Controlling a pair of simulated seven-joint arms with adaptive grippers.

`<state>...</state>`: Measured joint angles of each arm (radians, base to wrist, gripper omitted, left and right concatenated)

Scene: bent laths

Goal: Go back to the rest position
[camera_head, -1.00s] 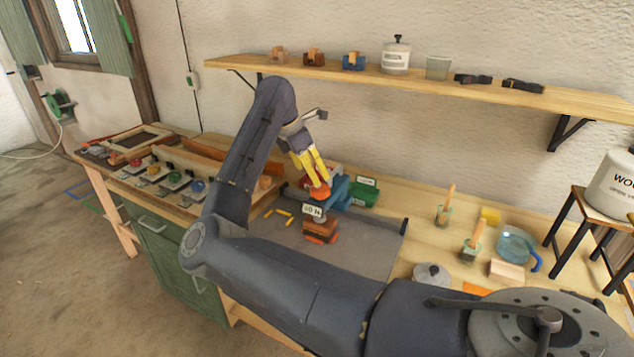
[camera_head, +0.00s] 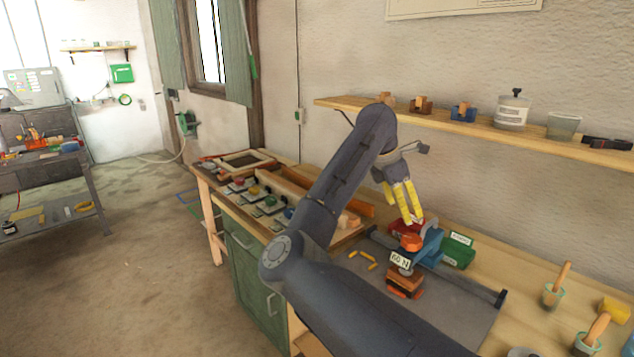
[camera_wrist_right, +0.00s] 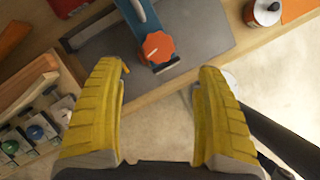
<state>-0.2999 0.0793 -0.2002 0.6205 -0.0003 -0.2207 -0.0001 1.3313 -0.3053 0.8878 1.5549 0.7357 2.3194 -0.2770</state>
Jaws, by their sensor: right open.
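My right arm reaches in from the lower right of the head view. Its gripper (camera_head: 410,220) has yellow fingers that point down, near the orange knob (camera_head: 411,242) of a blue clamp-like device (camera_head: 430,248). In the right wrist view the two yellow fingers stand wide apart with nothing between their tips (camera_wrist_right: 164,72). There the orange knob (camera_wrist_right: 158,46) lies beyond the fingertips, apart from them. My left gripper is in no view.
A green box (camera_head: 458,252) is beside the device. A shelf (camera_head: 465,127) runs along the wall above.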

